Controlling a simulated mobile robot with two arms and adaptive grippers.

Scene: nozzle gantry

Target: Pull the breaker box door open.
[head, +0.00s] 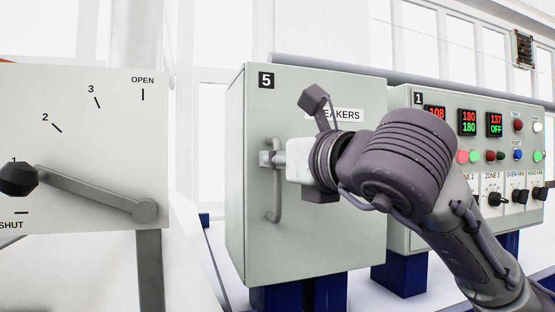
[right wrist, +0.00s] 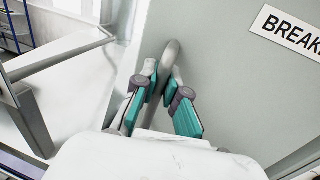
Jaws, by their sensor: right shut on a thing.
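The breaker box (head: 345,240) is a pale grey-green cabinet marked 5, with a partly covered "BREAKERS" label. Its door looks flush with the box, with no gap that I can make out. The upright grey bar handle (head: 276,208) is on the left part of the door. My right gripper (head: 268,158) is at the upper part of this handle, with its wrist and arm covering the right of the door. In the right wrist view, the teal-padded fingers (right wrist: 163,82) are closed around the handle (right wrist: 172,50). My left gripper is not in view.
A control panel (head: 418,97) marked 1, with displays, buttons and knobs, stands right of the box. At the left is a dial plate (head: 100,110) with a lever (head: 95,190) pointing near 1. Open space lies between plate and box.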

